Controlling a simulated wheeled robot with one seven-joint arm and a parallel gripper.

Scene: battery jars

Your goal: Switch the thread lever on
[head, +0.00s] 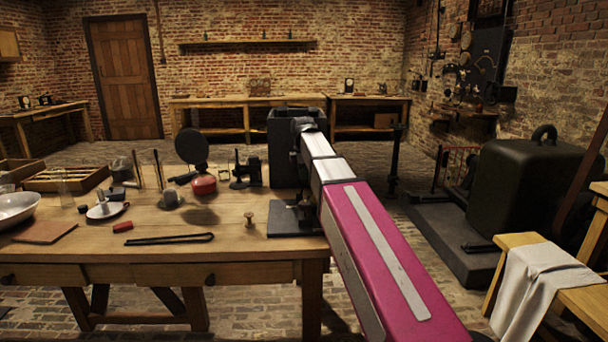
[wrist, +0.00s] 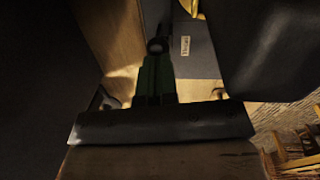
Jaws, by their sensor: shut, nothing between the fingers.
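In the wrist view a small label (wrist: 186,45), blurred but seeming to read "Thread", sits on a grey plate (wrist: 198,62). A dark round knob-like part (wrist: 157,45) shows just left of the label; it may be the lever's end. My gripper (wrist: 155,68) is shut and empty, its dark green fingers pointing toward that part. I cannot tell whether they touch it. In the head view my arm reaches over the bench's right end, above a dark base plate (head: 292,222). The lever itself is not clear there, and its position cannot be read.
The wooden bench (head: 230,235) holds a red-based dark disc (head: 203,186), a wooden peg (head: 249,220), black tongs (head: 170,239) and a candle holder (head: 104,210). A dark box (head: 284,150) stands behind my arm's end. A large dark machine (head: 530,190) stands right.

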